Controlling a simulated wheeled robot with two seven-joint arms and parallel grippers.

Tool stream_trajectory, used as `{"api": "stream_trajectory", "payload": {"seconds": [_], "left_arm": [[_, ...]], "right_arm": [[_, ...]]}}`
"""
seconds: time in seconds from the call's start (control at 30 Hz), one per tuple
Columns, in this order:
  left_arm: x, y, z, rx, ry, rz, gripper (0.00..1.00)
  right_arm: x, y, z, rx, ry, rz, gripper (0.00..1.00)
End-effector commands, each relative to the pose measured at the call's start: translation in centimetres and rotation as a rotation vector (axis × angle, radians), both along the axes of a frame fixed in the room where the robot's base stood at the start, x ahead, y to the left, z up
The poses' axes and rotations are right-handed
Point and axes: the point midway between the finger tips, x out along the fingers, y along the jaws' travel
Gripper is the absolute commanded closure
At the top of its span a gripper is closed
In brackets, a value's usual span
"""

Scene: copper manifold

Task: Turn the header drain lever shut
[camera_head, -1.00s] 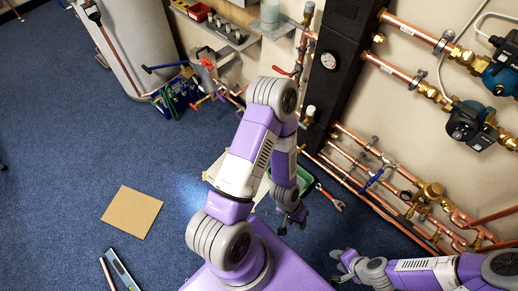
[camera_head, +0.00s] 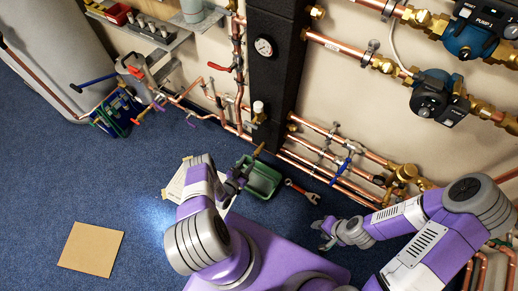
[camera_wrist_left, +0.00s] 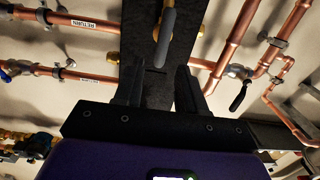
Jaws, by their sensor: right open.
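In the left wrist view a grey-handled lever (camera_wrist_left: 166,30) on a brass valve stands in front of the black header column (camera_wrist_left: 150,100). I take it for the header drain lever. My left gripper (camera_wrist_left: 158,88) is open, its two dark fingers apart with nothing between them; the lever lies beyond the fingertips. In the head view the header (camera_head: 277,70) runs down the wall, and my left gripper (camera_head: 238,178) is low near its foot, partly hidden by its arm. A brass-coloured piece (camera_head: 258,150) shows beside it. My right gripper (camera_head: 325,232) is open and empty, away from the header.
A green tray (camera_head: 262,182) and a red wrench (camera_head: 302,192) lie on the floor below the pipes. Copper pipes (camera_head: 330,165) with a blue lever (camera_head: 340,172) run right of the header. A cardboard sheet (camera_head: 90,248) lies on clear blue carpet.

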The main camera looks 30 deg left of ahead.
Motion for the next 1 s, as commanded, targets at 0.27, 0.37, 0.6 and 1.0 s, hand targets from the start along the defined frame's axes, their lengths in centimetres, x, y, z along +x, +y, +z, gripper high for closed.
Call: {"api": "stream_trajectory", "payload": {"seconds": [0.27, 0.37, 0.6, 1.0], "left_arm": [[1.1, -0.1, -0.2, 0.020, -0.068, -0.013, 0.60], [2.8, -0.3, -0.3, 0.019, -0.067, -0.012, 0.60], [6.0, -0.5, -0.3, 0.019, -0.064, -0.011, 0.60], [6.8, -0.6, -0.1, 0.017, -0.063, -0.010, 0.62]], "right_arm": [[0.0, 0.0, -0.9, 0.000, 0.000, 0.000, 0.57], [0.0, 0.0, -1.4, 0.000, 0.000, 0.000, 0.57], [0.0, 0.0, -2.4, 0.000, 0.000, 0.000, 0.57], [0.0, 0.0, -2.5, 0.000, 0.000, 0.000, 0.57]]}}
